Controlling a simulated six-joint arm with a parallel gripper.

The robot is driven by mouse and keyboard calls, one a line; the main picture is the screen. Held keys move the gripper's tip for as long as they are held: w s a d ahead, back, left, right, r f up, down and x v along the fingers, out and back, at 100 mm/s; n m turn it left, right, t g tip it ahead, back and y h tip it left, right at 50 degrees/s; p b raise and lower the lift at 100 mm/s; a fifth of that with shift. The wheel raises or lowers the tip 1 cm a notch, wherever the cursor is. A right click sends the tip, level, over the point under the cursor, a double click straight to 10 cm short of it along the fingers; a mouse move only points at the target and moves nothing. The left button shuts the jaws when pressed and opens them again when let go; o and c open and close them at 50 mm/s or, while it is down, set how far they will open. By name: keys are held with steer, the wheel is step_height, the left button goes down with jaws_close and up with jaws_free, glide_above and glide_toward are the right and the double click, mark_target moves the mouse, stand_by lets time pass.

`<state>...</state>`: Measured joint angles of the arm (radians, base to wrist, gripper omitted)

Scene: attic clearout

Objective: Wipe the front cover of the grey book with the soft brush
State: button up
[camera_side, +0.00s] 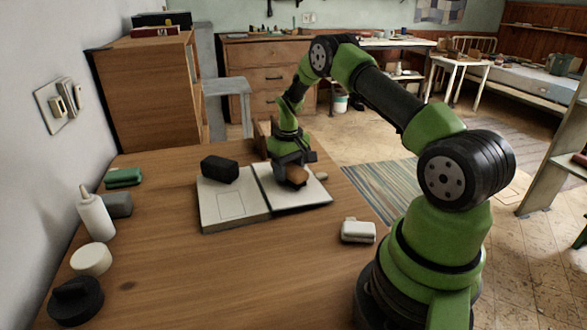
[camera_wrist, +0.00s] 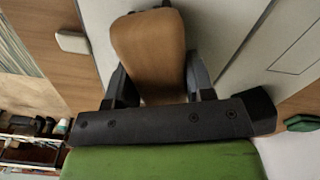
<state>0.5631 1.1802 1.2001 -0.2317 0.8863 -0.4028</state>
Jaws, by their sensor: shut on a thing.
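The grey book (camera_side: 235,203) lies open and flat on the wooden table, as two pale panels with a dark line between them. The left panel has a thin rectangle outline, which also shows in the wrist view (camera_wrist: 300,52). My gripper (camera_side: 292,168) is over the right panel, shut on a tan-brown block that looks like the soft brush (camera_side: 298,176). In the wrist view the brush (camera_wrist: 150,48) sits between the dark fingers of my gripper (camera_wrist: 158,82). The brush is low over the right panel; its underside is hidden, so I cannot tell if it touches.
A black block (camera_side: 220,169) rests on the left panel's far end. A white box (camera_side: 358,231) is near the table's right edge. A green item (camera_side: 123,178), white bottle (camera_side: 94,214), round cream item (camera_side: 91,259) and black round item (camera_side: 76,301) line the left. The table's near middle is clear.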

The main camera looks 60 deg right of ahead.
mark_target(273, 178)
steer(key=shift+w+a, duration=0.45)
steer(key=shift+a, duration=0.05)
steer(key=shift+a, duration=0.1)
steer(key=shift+w+a+r, duration=0.15)
steer(key=shift+w+a, duration=0.7)
steer(key=shift+a, duration=0.05)
steer(key=shift+w+d, duration=0.65)
steer(key=shift+w, duration=0.1)
steer(key=shift+s+d, duration=0.9)
steer(key=shift+d, duration=0.1)
